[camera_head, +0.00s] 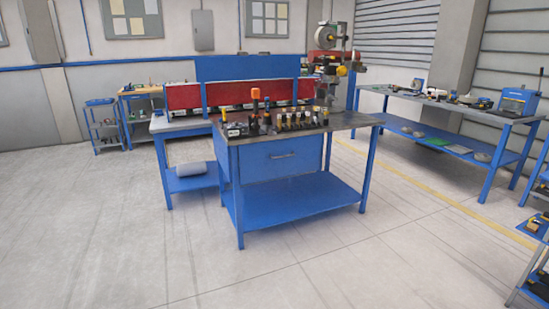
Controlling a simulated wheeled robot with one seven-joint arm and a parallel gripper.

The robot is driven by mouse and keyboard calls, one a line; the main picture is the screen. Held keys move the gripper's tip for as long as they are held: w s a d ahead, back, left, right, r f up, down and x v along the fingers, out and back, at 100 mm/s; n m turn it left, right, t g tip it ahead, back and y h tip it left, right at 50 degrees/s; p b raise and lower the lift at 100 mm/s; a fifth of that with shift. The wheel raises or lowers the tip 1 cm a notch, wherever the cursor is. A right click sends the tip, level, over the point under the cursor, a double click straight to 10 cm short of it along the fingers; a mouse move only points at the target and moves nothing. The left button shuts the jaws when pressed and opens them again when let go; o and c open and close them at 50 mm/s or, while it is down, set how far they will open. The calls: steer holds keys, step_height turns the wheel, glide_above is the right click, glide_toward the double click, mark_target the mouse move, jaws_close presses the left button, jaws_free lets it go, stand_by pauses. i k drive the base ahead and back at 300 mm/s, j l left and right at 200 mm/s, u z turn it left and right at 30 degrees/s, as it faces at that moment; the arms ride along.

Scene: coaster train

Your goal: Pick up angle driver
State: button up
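I cannot tell the angle driver apart at this distance. Several small tools stand in a row on the dark top of the blue workbench (350,120) in the middle of the view. Among them is an orange-topped tool (255,94) at the left, with several dark and yellowish upright pieces (290,118) to its right. Other small tools lie on the long bench (415,98) at the right, too small to name. My gripper is not in view.
A small blue trolley (103,125) and a wooden-topped bench (140,90) are at the back left. Blue shelving (522,290) cuts in at the right edge. The floor (110,240) in front and left is clear.

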mark_target(255, 92)
steer(key=i, duration=2)
steer(key=i+l+u, duration=0.2)
steer(key=i, duration=0.3)
steer(key=i+u, duration=0.15)
steer(key=i, duration=0.4)
steer(key=i+l+u, duration=0.2)
steer(key=i, duration=0.3)
steer(key=i+l+u, duration=0.2)
steer(key=i+l, duration=0.2)
steer(key=i, duration=0.05)
